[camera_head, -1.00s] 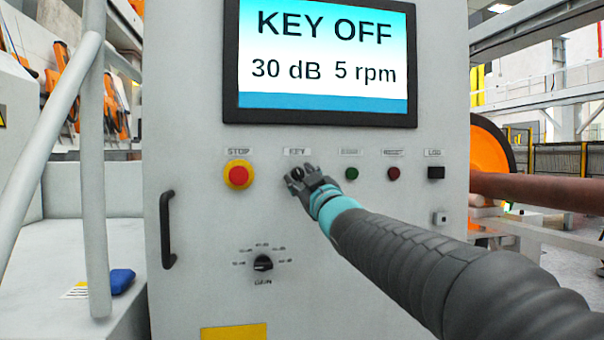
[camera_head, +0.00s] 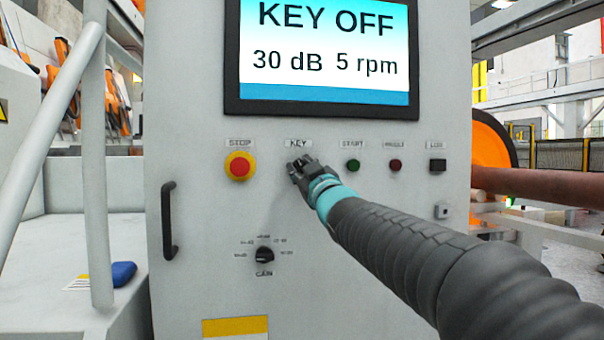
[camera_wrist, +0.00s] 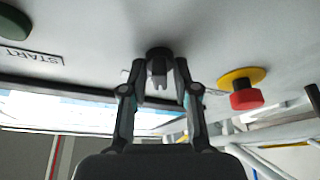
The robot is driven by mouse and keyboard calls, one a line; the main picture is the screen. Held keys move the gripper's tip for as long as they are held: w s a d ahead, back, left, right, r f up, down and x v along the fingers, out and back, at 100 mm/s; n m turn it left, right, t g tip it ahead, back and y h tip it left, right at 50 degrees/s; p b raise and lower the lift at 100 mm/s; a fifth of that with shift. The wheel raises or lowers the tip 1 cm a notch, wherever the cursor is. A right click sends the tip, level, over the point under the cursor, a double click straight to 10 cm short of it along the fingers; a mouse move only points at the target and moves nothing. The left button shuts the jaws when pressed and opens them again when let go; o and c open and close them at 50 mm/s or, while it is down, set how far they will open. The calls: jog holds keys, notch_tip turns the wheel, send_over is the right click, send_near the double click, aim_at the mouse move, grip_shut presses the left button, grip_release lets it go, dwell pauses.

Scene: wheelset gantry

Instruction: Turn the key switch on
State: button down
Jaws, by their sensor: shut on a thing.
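The key switch (camera_wrist: 158,62) is a small dark round switch with a grey key part, on the grey panel under the KEY label (camera_head: 298,143). In the head view my gripper (camera_head: 297,168) covers it. In the wrist view my gripper (camera_wrist: 161,84) has one finger on each side of the key part, shut on it. The screen (camera_head: 323,55) above reads KEY OFF, 30 dB and 5 rpm.
The red STOP button (camera_head: 239,167) on its yellow base is left of the key. The green START button (camera_head: 353,166) and a dark red button (camera_head: 395,166) are to its right. The GAIN knob (camera_head: 264,255) is below, and a black handle (camera_head: 169,220) is at the left.

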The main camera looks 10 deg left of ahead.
jog(key=shift+a+f+m+t+h+b, duration=0.15)
jog(key=shift+m+t+h+b, duration=0.2)
jog(key=shift+m+b, duration=0.75)
jog(key=shift+d+f+m+t+h+b, duration=0.15)
jog(key=shift+m+t+h+b, duration=0.15)
jog(key=shift+m+b, duration=0.8)
jog(key=m+h, duration=0.2)
jog(key=m, duration=0.1)
jog(key=shift+a+r+t+b, duration=0.15)
jog(key=shift+r+t+b, duration=0.1)
jog(key=shift+t+b, duration=0.1)
jog(key=m+h+p, duration=0.1)
jog(key=m+p, duration=0.1)
jog(key=m, duration=0.1)
jog(key=m+h+p, duration=0.1)
jog(key=shift+r+m+t+h+p, duration=0.25)
jog(key=shift+m+t+h+p, duration=0.05)
jog(key=shift+h+p, duration=0.1)
jog(key=m+h+p, duration=0.2)
jog(key=m+p, duration=0.1)
jog(key=m, duration=0.1)
jog(key=shift+f, duration=0.15)
jog(key=shift+m, duration=0.4)
jog(key=c, duration=1.2)
grip_release()
jog(key=shift+a, duration=0.1)
jog(key=shift+o, duration=0.2)
jog(key=shift+s, duration=0.1)
